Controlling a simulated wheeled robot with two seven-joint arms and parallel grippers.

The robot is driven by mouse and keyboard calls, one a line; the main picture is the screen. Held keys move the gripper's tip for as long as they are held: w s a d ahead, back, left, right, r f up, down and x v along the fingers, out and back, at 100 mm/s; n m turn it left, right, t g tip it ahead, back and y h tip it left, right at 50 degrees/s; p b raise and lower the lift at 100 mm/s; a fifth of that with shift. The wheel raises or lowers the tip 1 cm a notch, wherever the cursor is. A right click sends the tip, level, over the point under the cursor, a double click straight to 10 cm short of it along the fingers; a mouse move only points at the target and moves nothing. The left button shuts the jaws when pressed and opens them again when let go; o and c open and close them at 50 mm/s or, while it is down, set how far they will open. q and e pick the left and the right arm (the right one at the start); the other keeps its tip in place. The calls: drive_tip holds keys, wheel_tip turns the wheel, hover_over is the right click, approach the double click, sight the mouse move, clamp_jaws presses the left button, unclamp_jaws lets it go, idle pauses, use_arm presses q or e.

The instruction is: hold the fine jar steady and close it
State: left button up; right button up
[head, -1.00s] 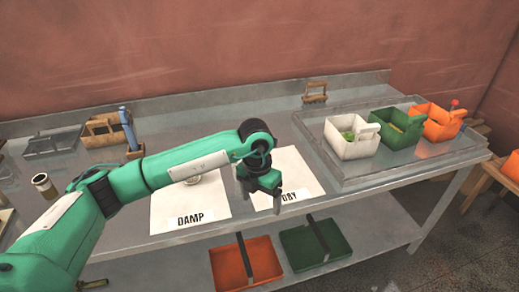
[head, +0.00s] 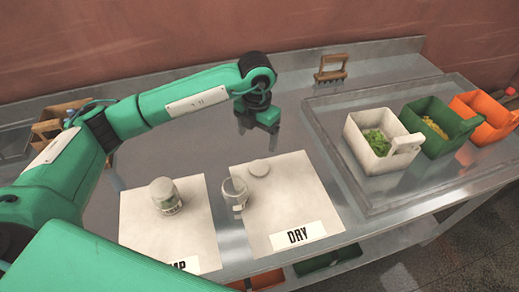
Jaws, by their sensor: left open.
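A jar (head: 166,196) with a pale top and a greenish patch low on its side stands on the white DAMP mat (head: 140,238). A clear glass jar (head: 236,192) stands at the left edge of the white DRY mat (head: 290,205). It looks open and empty. A round pale lid (head: 259,168) lies flat on the DRY mat, behind and right of the glass jar. I cannot tell which jar is the fine one. My left gripper (head: 260,122) is open and empty over the bench behind the DRY mat, apart from both jars. My right gripper is not in view.
A raised tray (head: 345,105) on the right holds a white bin (head: 360,160), a green bin (head: 445,145) and an orange bin (head: 488,125). A wooden-handled tool (head: 331,70) is at the back. Bare metal bench lies between the mats and the back edge.

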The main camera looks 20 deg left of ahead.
use_arm(q)
drive_tip(key=p, duration=0.3)
hover_over(259, 167)
drive_tip(key=f, duration=0.7)
drive_tip(key=shift+s+a+f, duration=0.15)
drive_tip(key=shift+s+f, duration=0.1)
drive_tip(key=shift+f, duration=0.5)
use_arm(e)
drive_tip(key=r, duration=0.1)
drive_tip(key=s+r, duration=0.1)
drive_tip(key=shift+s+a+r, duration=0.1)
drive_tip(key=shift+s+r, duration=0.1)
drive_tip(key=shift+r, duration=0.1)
use_arm(q)
drive_tip(key=shift+f, duration=0.1)
wheel_tip(259, 167, down, 4)
drive_tip(key=p, duration=0.2)
drive_tip(key=shift+w+p, duration=0.15)
drive_tip(key=shift+p, duration=0.2)
drive_tip(key=shift+f, duration=0.5)
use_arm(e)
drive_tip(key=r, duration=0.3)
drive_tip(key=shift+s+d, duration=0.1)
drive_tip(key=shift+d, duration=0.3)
